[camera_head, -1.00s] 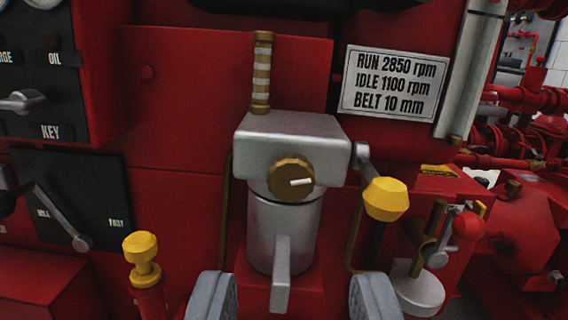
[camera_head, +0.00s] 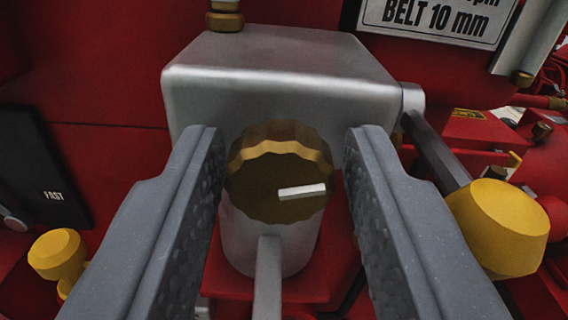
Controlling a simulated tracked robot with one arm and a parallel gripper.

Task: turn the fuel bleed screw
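The fuel bleed screw is most likely the brass ridged knob (camera_head: 262,190) with a white pointer mark on its face, pointing right. It sits on the front of a silver filter housing (camera_head: 280,85). My gripper (camera_head: 278,140) is open, its two grey fingers on either side of the knob. Gaps show between each finger and the knob, so I see no contact. The lower part of the silver bowl hangs below the knob, with a grey lever in front of it.
A lever with a yellow knob (camera_head: 500,228) stands close to the right finger. A yellow cap (camera_head: 58,254) is at lower left, near a black throttle plate (camera_head: 40,170). A white label (camera_head: 440,18) is above right. Red panels lie behind.

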